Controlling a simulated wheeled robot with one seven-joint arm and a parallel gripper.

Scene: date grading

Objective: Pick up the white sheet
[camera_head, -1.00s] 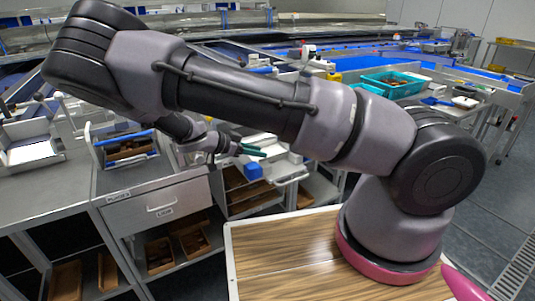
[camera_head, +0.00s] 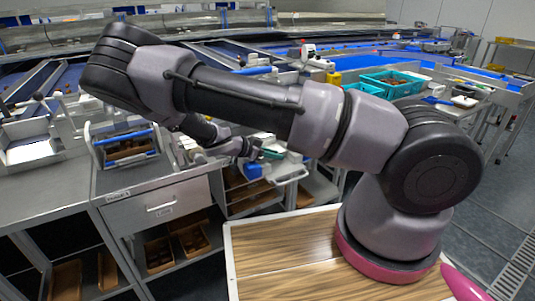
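My gripper (camera_head: 262,153) is at the end of my arm, above the right end of the workbench. It is small and partly covered by my arm, with a dark green piece at its tip. I cannot tell whether it is open or shut or whether that piece is held. A pale, white-looking flat surface (camera_head: 287,167) lies just right of and below it; I cannot tell whether this is the white sheet. Another bright white flat panel (camera_head: 28,152) lies in a metal stand at the far left, well away from my gripper.
A grey workbench (camera_head: 60,192) with a drawer (camera_head: 158,208) and shelves of brown boxes stands at left and centre. A blue item (camera_head: 250,170) is close below my gripper. Teal crates (camera_head: 392,82) stand at the back right. A wood-topped surface (camera_head: 280,245) is under my arm's base.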

